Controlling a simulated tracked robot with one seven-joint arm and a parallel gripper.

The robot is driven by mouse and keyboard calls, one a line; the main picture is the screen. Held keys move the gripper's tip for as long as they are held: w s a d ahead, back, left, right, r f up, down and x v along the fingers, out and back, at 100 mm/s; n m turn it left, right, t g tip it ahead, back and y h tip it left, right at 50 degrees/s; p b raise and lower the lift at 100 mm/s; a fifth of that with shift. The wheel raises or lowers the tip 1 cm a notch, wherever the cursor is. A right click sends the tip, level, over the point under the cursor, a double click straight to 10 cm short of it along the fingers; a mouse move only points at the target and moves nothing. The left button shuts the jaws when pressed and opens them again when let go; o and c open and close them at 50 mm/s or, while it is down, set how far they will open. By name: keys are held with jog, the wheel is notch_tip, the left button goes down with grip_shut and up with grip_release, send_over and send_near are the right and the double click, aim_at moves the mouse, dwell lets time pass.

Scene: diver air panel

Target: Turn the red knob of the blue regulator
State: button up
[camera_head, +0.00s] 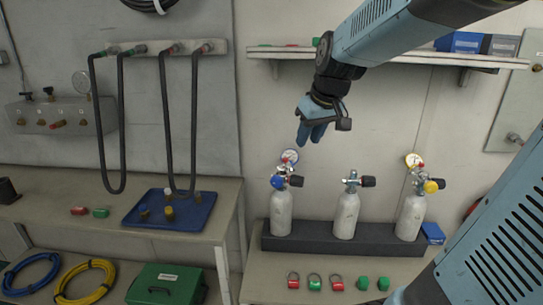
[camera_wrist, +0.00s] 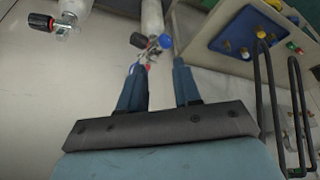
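The blue regulator (camera_head: 278,182) sits on top of the left grey cylinder (camera_head: 281,215), with a round gauge (camera_head: 290,157) above it. A small red part, seemingly its red knob (camera_head: 286,168), shows just below the gauge. In the wrist view the blue regulator (camera_wrist: 166,42) lies beyond my fingertips, with a small red spot beside it, partly blurred. My gripper (camera_head: 311,139) is above and slightly right of the regulator, pointing down, apart from it. In the wrist view my gripper (camera_wrist: 157,65) has its two fingers apart with nothing between them.
A middle cylinder (camera_head: 346,215) and a right cylinder with a yellow regulator (camera_head: 431,186) share the dark rack (camera_head: 320,241). A wall shelf (camera_head: 285,53) is above. A left bench (camera_head: 60,230) holds a blue tray (camera_head: 140,216); black hoses (camera_head: 122,130) hang over it.

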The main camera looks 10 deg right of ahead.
jog(key=w+d+f+n, duration=0.1)
jog(key=w+f, duration=0.3)
jog(key=w, duration=0.6)
jog(key=n+y, duration=0.1)
jog(key=n, duration=0.1)
send_near(286, 159)
jog(key=shift+g, duration=0.4)
jog(key=shift+w+x, duration=0.25)
jog(key=shift+x, duration=1.85)
jog(key=shift+w+x, duration=0.2)
jog(key=shift+x, duration=1.95)
jog(key=shift+r, duration=0.2)
jog(key=shift+c, duration=0.2)
